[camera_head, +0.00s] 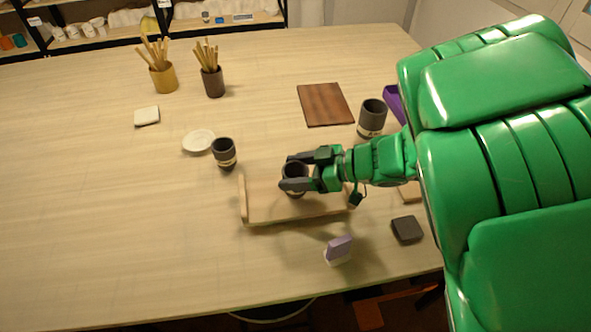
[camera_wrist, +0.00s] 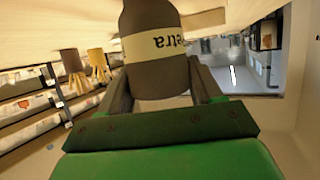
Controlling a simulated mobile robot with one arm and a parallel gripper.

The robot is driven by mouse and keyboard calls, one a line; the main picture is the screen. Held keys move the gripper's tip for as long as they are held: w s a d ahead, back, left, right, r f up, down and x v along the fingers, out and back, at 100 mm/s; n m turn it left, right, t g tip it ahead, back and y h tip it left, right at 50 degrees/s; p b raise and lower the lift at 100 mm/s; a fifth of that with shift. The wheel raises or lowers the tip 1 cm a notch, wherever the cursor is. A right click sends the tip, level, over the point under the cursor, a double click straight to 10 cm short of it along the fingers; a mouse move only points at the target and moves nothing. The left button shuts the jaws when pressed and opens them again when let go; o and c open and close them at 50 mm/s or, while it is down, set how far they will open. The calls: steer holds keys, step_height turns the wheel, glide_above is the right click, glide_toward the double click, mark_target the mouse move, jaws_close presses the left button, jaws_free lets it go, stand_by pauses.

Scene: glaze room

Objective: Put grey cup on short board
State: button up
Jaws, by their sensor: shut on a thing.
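My gripper (camera_head: 290,172) is shut on a dark grey cup (camera_head: 296,189). In the wrist view, the gripper (camera_wrist: 162,88) has one finger on each side of the cup (camera_wrist: 155,78), which has a cream band with upside-down lettering. I cannot tell whether the cup touches the board. My gripper hides part of the cup and the board's right part.
Another dark grey cup (camera_head: 224,153) stands left of the board, near a white dish (camera_head: 199,140). A larger grey cup (camera_head: 372,118) and a brown board (camera_head: 325,104) are behind. A purple-and-white block (camera_head: 338,250) and a dark block (camera_head: 407,230) lie in front.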

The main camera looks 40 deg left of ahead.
steer(key=o, duration=1.1)
steer(key=shift+o, duration=0.2)
steer(key=shift+r, duration=0.1)
steer(key=v, duration=1.2)
